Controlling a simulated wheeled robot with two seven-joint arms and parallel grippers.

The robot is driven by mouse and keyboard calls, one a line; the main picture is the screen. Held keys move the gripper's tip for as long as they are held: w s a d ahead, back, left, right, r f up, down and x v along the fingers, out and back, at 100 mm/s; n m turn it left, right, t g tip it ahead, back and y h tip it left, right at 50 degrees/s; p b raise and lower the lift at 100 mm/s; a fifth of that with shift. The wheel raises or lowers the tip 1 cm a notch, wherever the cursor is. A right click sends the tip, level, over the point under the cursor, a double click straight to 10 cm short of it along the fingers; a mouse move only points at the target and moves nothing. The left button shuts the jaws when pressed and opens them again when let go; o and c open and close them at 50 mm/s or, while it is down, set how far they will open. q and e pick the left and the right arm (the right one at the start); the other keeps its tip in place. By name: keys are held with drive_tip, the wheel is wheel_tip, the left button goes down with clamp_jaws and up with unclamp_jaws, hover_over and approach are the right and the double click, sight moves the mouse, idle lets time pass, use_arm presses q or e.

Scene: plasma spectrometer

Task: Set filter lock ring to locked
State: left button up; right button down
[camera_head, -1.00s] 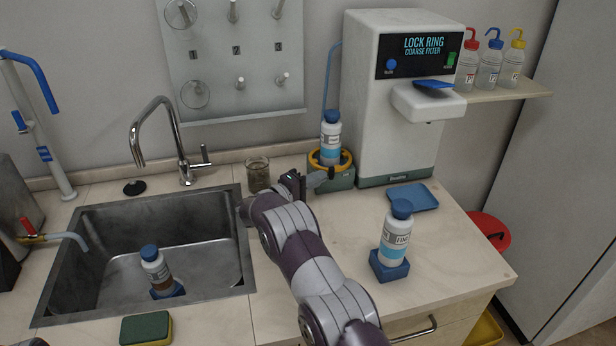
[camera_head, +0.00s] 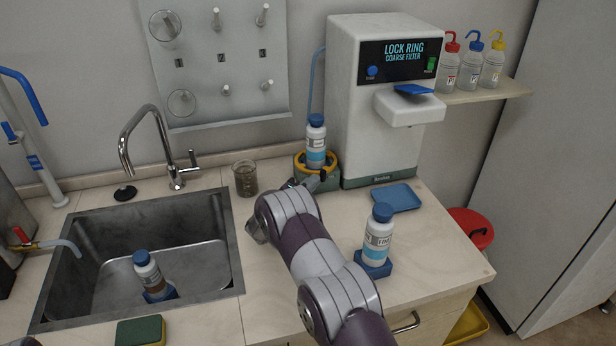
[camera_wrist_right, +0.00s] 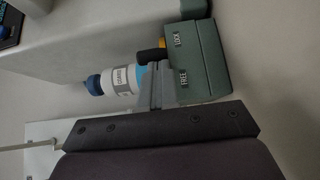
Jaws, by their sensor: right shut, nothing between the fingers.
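The yellow filter lock ring (camera_head: 300,160) sits around a white, blue-capped bottle (camera_head: 316,140) on a dark green base (camera_head: 334,181). In the right wrist view the base (camera_wrist_right: 197,62) carries the labels LOCK and FREE, and a black handle (camera_wrist_right: 151,55) sticks out beside a small bit of the yellow ring (camera_wrist_right: 162,42). My right gripper (camera_head: 312,183) is shut and empty at the front of the base. In the wrist view its grey fingers (camera_wrist_right: 156,84) are beside the handle, near the FREE label; whether they touch it I cannot tell. My left gripper is not in view.
The white machine (camera_head: 345,100) stands right behind the ring; its screen reads LOCK RING COARSE FILTER. A beaker (camera_head: 245,179) stands left of the base. A bottle (camera_head: 378,240) in a blue holder and a blue tray (camera_head: 397,198) are to the right. The sink (camera_head: 100,222) is left.

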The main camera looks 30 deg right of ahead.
drive_tip(key=shift+s+d+r+n+t+y+p, duration=0.1)
drive_tip(key=shift+s+d+n+t+y+p, duration=0.1)
drive_tip(key=shift+s+d+n+t+y, duration=0.25)
drive_tip(key=shift+s+d+n+t+y+p, duration=0.15)
drive_tip(key=shift+d+n+t+y+p, duration=0.1)
drive_tip(key=shift+d+n+t, duration=0.4)
drive_tip(key=shift+s+d+b, duration=0.3)
drive_tip(key=shift+d, duration=0.6)
